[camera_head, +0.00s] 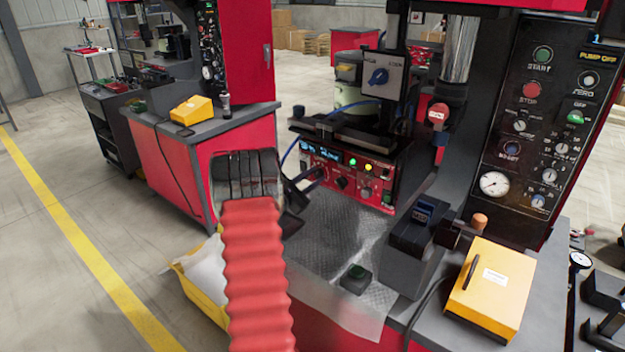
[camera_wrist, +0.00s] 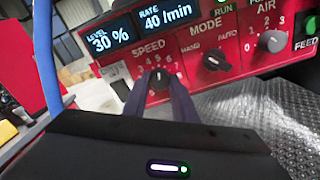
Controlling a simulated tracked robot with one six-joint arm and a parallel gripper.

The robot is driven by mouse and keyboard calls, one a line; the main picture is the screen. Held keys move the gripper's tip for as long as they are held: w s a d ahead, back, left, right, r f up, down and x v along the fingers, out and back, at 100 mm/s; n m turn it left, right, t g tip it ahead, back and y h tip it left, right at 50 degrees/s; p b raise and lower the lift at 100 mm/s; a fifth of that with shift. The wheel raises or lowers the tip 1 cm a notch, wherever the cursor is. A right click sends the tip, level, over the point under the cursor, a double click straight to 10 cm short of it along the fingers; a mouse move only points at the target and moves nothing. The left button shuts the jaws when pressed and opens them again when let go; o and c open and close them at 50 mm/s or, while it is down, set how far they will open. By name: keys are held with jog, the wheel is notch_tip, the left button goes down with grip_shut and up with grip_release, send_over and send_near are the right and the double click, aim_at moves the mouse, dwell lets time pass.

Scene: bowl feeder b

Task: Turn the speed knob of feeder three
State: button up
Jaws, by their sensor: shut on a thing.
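The red feeder control box (camera_head: 372,192) stands under the bowl at the centre of the head view. In the wrist view its red panel (camera_wrist: 228,30) fills the top. The speed knob (camera_wrist: 160,76), small and dark, sits below the word SPEED inside a ring of numbers. My gripper (camera_wrist: 158,84) is shut on this knob, one dark finger on each side. The displays read LEVEL 30 % and RATE 40 /min. In the head view my gripper (camera_head: 316,175) reaches the box's left end and hides the knob. No feeder number is readable on the box.
The mode knob (camera_wrist: 214,60) and air knob (camera_wrist: 271,41) are to the right. A blue cable (camera_wrist: 47,55) hangs at the left. A metal plate (camera_head: 335,235) lies before the box. A yellow box (camera_head: 490,288) and a black-lidded block (camera_head: 420,225) stand right.

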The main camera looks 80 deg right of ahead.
jog(key=shift+w+d+r, duration=0.1)
jog(key=shift+w+r, duration=0.05)
jog(key=shift+w, duration=0.05)
jog(key=o, duration=0.8)
jog(key=shift+c, duration=0.2)
jog(key=shift+o, duration=1.4)
jog(key=shift+s, duration=0.1)
jog(key=v, duration=1.4)
